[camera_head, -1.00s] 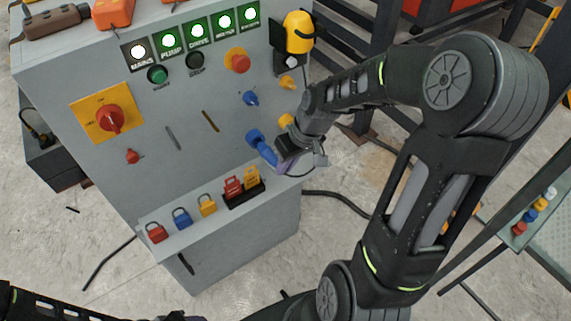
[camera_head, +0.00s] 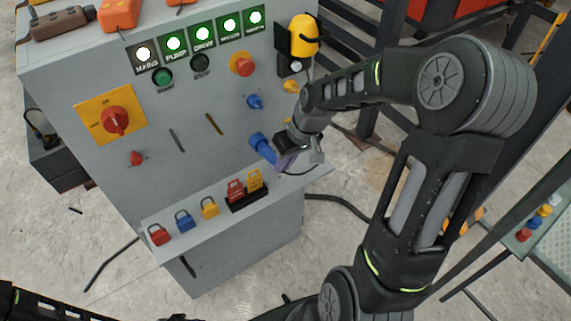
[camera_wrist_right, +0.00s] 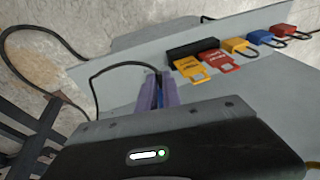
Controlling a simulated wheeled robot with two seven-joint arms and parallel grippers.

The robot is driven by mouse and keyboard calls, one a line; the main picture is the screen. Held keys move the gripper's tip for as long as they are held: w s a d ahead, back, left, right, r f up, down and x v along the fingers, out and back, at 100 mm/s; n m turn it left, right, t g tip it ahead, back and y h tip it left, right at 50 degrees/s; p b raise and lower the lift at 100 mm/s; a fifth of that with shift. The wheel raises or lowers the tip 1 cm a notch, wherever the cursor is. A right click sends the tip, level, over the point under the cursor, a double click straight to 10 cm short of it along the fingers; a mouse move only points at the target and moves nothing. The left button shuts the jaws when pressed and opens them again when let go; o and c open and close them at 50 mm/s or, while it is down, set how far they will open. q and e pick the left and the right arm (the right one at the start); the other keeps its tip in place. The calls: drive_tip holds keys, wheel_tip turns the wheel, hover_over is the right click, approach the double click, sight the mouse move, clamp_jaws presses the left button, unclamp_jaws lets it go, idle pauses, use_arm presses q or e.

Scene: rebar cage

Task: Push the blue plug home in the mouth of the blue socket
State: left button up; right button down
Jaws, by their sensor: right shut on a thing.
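The blue socket (camera_head: 258,141) sticks out from the grey panel at its lower right in the head view. My right gripper (camera_head: 281,161) is beside it, its purple fingers shut on the blue plug. In the wrist view a narrow blue strip of the plug (camera_wrist_right: 158,94) shows between the fingers (camera_wrist_right: 160,90). The plug and socket meet or nearly meet; how deep the plug sits is hidden by the fingers. My left arm shows along the bottom left edge of the head view, with its gripper out of the picture.
Padlocks and tags lie on the cabinet ledge (camera_head: 270,208) below the gripper. A black cable (camera_wrist_right: 93,85) loops beside the fingers. A small blue fitting (camera_head: 254,102) and a red button (camera_head: 242,63) sit above the socket. Dark frame posts stand to the right.

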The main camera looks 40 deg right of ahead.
drive_tip(key=shift+w, duration=0.8)
drive_tip(key=c, duration=1.4)
unclamp_jaws()
drive_tip(key=shift+c, duration=0.2)
drive_tip(key=shift+r, duration=0.1)
drive_tip(key=v, duration=0.7)
drive_tip(key=shift+r+b, duration=0.3)
drive_tip(key=shift+b, duration=0.05)
drive_tip(key=shift+s+d, duration=0.1)
drive_tip(key=shift+d, duration=0.05)
